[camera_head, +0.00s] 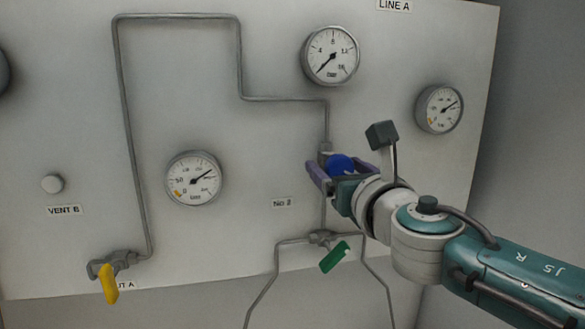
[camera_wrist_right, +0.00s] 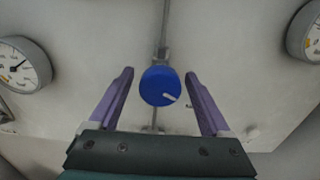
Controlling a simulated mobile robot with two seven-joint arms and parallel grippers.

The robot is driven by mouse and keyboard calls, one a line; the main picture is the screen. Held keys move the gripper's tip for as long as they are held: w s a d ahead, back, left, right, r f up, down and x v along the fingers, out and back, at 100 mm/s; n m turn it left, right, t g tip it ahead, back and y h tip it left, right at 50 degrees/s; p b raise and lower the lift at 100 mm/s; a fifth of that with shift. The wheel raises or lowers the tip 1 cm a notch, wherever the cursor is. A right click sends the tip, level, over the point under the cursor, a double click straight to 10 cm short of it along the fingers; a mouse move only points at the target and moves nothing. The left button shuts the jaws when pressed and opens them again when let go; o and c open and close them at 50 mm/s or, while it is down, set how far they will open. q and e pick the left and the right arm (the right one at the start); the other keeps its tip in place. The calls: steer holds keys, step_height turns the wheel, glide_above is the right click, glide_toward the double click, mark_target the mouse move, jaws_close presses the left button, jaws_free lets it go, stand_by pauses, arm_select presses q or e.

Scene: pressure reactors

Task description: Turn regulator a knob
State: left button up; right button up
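The regulator knob (camera_head: 340,164) is round and blue, mounted on the pipe below the top right gauge under the LINE A label. In the right wrist view the knob (camera_wrist_right: 160,86) shows a white pointer mark towards its lower right. My right gripper (camera_head: 332,168) is at the knob with its purple fingers open. In the wrist view the fingers (camera_wrist_right: 158,80) stand on either side of the knob, with a visible gap on both sides. The gripper partly hides the knob in the head view. My left gripper is not in view.
Gauges hang above the knob (camera_head: 330,55), to its right (camera_head: 439,109) and to its left (camera_head: 194,178). A green valve handle (camera_head: 335,257) sits just below my right gripper. A yellow handle (camera_head: 109,284) is at lower left. Grey pipes (camera_head: 180,16) run across the panel.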

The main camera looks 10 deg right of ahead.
jaws_close()
stand_by(0.4)
